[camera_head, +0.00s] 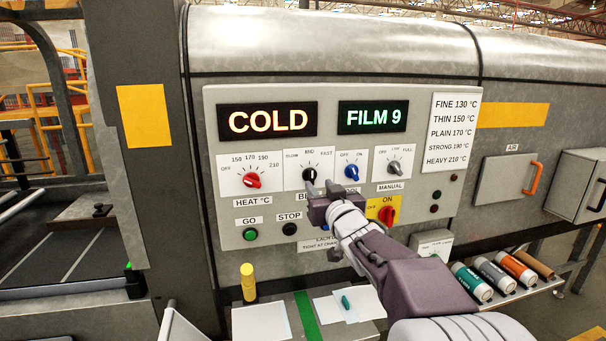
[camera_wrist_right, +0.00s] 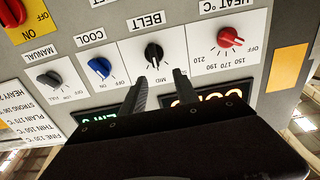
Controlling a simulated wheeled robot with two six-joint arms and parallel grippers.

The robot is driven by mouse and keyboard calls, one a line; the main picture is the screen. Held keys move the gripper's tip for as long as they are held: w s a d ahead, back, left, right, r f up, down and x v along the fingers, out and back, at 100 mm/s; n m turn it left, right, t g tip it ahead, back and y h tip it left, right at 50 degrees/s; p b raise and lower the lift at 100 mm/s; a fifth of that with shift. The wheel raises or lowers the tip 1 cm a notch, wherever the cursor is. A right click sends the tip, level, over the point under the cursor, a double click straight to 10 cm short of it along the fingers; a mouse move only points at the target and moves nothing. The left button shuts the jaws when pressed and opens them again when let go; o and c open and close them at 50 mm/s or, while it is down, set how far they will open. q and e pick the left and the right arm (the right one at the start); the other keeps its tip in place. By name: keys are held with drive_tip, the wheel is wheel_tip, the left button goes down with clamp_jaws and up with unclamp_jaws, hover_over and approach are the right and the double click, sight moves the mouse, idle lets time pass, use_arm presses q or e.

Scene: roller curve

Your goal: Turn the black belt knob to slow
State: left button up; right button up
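The black belt knob (camera_head: 310,174) sits on a white plate marked slow, mid and fast on the grey control panel (camera_head: 235,205). Its pointer appears to face mid. The black knob (camera_wrist_right: 153,52) also shows upside down in the right wrist view. My right gripper (camera_head: 320,186) is just below and in front of the knob in the head view. In the right wrist view its two fingers (camera_wrist_right: 160,75) are apart with nothing between them, and the knob lies just beyond their tips. My left gripper is not in view.
A red heat knob (camera_head: 252,181) is to the left, a blue cool knob (camera_head: 351,171) and a grey manual knob (camera_head: 396,168) to the right. A red switch (camera_head: 387,214) is below. Displays read COLD (camera_head: 267,121) and FILM 9 (camera_head: 373,117). Film rolls (camera_head: 495,275) lie at lower right.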

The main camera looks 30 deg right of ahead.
sight(312, 173)
drive_tip(key=p+x, duration=0.1)
drive_tip(key=x, duration=0.4)
drive_tip(key=shift+w+d, duration=0.1)
drive_tip(key=shift+d, duration=0.15)
drive_tip(key=x, duration=0.1)
drive_tip(key=p+x, duration=0.1)
drive_tip(key=x, duration=0.1)
drive_tip(key=shift+d, duration=0.25)
drive_tip(key=shift+w+d+f, duration=0.15)
drive_tip(key=shift+w+d, duration=0.15)
drive_tip(key=shift+w, duration=0.05)
drive_tip(key=shift+a, duration=0.25)
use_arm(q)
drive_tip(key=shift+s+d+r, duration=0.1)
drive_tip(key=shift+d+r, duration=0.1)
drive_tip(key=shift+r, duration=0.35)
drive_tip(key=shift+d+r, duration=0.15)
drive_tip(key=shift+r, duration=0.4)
use_arm(e)
drive_tip(key=shift+d, duration=0.1)
clamp_jaws()
